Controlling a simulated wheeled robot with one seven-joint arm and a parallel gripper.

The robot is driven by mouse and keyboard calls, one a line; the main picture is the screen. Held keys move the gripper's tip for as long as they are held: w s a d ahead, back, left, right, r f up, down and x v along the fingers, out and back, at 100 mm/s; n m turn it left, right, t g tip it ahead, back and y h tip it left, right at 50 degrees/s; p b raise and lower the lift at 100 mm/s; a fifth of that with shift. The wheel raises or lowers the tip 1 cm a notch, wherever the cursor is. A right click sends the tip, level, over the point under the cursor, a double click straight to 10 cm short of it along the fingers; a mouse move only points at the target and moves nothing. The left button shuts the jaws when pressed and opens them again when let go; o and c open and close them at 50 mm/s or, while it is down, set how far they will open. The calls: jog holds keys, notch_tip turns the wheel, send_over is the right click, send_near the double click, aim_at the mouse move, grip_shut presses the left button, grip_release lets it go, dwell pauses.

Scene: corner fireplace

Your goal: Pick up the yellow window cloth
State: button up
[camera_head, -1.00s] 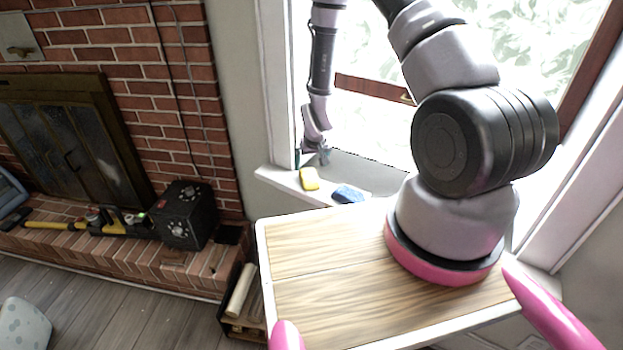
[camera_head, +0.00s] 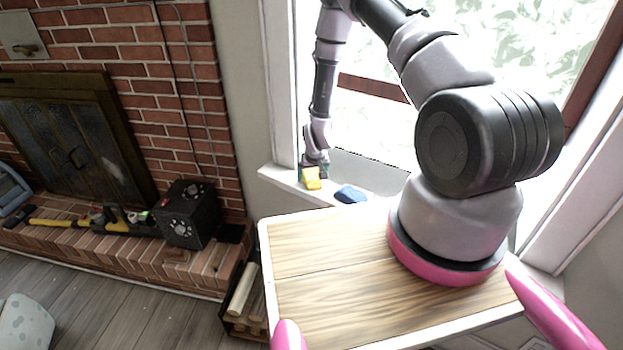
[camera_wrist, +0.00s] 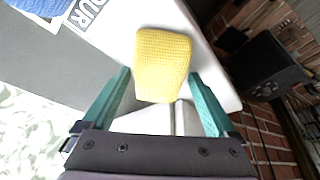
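The yellow window cloth (camera_head: 312,180) lies on the white window sill in the head view. It also shows in the wrist view (camera_wrist: 162,62), a textured yellow pad at the centre. My gripper (camera_head: 314,166) is right behind and above the cloth in the head view. In the wrist view my gripper (camera_wrist: 161,84) is open, its two green fingers on either side of the cloth's near end. A gap shows on the left side; the right finger is close to the cloth. Whether the fingers touch it cannot be told.
A blue cloth (camera_head: 350,194) lies on the sill (camera_head: 283,182) to the right of the yellow one. The window frame rises close beside my arm. A black box (camera_head: 187,213) and a yellow tool (camera_head: 52,223) sit on the brick hearth.

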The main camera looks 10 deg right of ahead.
aim_at(312, 175)
jog(key=c, duration=1.1)
jog(key=shift+o, duration=0.2)
notch_tip(312, 175, up, 10)
jog(key=shift+r, duration=0.1)
